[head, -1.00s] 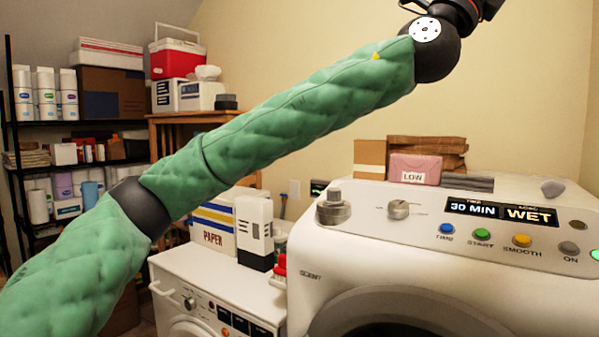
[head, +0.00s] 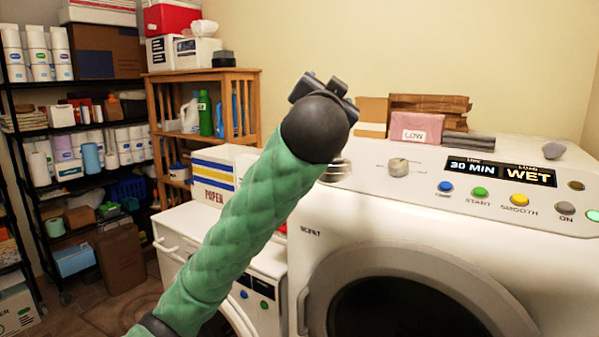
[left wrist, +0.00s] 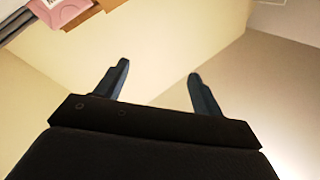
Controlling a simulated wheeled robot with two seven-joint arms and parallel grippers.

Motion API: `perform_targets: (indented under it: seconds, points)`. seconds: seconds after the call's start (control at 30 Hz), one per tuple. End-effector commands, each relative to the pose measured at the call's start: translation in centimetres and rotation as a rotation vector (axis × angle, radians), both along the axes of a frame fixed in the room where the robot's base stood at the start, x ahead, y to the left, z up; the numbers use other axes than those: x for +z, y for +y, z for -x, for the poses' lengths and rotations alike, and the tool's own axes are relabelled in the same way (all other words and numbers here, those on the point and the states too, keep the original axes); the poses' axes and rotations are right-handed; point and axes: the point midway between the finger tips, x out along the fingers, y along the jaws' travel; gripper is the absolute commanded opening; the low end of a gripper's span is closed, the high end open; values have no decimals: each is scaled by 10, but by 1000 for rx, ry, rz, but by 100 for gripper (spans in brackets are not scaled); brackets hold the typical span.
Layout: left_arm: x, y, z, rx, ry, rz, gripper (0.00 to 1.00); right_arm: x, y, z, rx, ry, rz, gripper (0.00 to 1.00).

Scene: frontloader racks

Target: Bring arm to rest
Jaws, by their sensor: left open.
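My left arm, in a green quilted sleeve, rises from the lower left in the head view and ends in a dark round wrist in front of the wall and the large white washer (head: 290,262). My right gripper is in neither view.
The washer's control panel reads 30 MIN and WET. A pink LOW packet (head: 417,126) lies on top, also in the left wrist view (left wrist: 70,12). A smaller white machine (head: 180,228), a wooden shelf (head: 247,78) and a black rack (head: 22,92) stand to the left.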

Motion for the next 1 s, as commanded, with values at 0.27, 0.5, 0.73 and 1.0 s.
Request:
perform_targets:
  seconds: [0.27, 0.5, 0.73, 1.0]
  points:
    - [-106, 37, -9, -20, 254, 78, 68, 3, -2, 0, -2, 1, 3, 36]
    - [-191, 64, -4, -31, 431, 135, 68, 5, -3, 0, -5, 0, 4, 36]
    - [-267, 88, 9, -40, 569, 190, 68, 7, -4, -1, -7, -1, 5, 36]
    - [-353, 114, 31, -32, 712, 253, 68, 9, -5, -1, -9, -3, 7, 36]
